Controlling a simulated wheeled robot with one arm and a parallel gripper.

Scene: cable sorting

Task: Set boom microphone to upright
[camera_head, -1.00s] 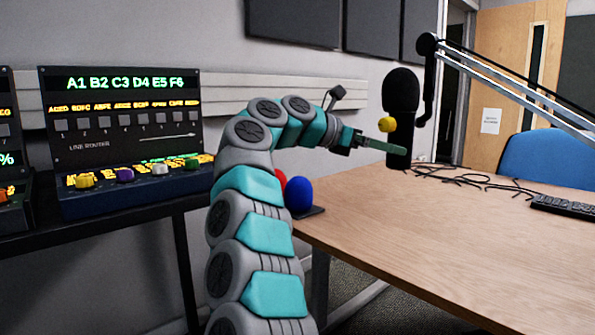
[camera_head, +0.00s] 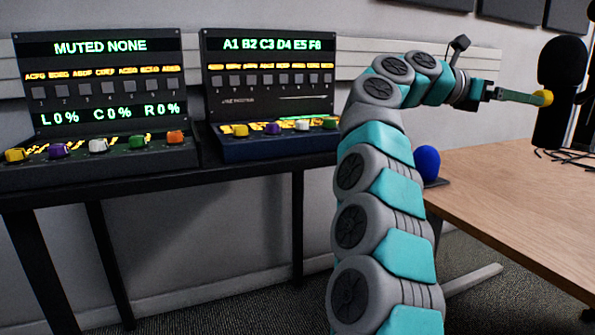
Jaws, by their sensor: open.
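The boom microphone (camera_head: 562,70) is a black cylinder with a rounded top at the right edge. It stands close to vertical in the picture, its lower end slightly to the left; I cannot tell its exact tilt. The boom arm is mostly cut off by the right edge.
The wooden table (camera_head: 510,190) lies below the microphone, with dark cables (camera_head: 565,157) on it. A blue ball (camera_head: 427,163) stands at the table's left edge by my arm. A line router console (camera_head: 268,90) and a mute console (camera_head: 100,95) sit on a black desk at left.

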